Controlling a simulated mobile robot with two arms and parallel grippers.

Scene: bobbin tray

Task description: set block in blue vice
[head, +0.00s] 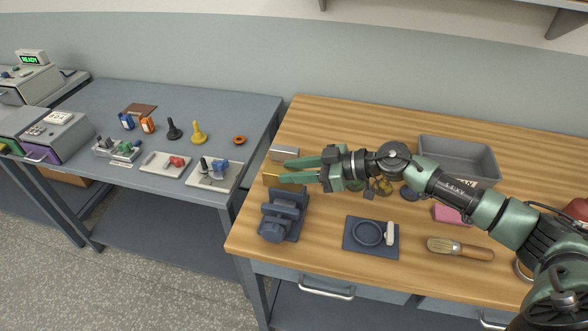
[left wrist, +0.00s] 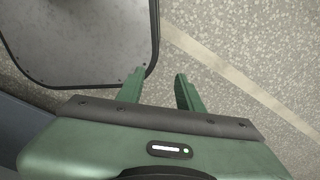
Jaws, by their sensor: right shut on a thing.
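The blue vice (head: 270,228) stands on the wooden bench near its left front corner, its dark blue body upright. My right gripper (head: 286,171) reaches in from the right and is shut on a brass-coloured block (head: 270,181). The fingers partly cover the block. The block shows just beyond the vice's far end; I cannot tell its exact height above the bench. A silver-grey block (head: 284,153) lies just beyond my right gripper. My left gripper (left wrist: 160,77) shows only in the left wrist view, open and empty above the speckled floor.
A blue mat (head: 352,243) with a ring and a white piece lies right of the vice. A brush (head: 460,249), pink block (head: 447,214) and grey tray (head: 462,155) are farther right. A blue-grey table (head: 245,115) with fixtures stands left, across a narrow gap.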

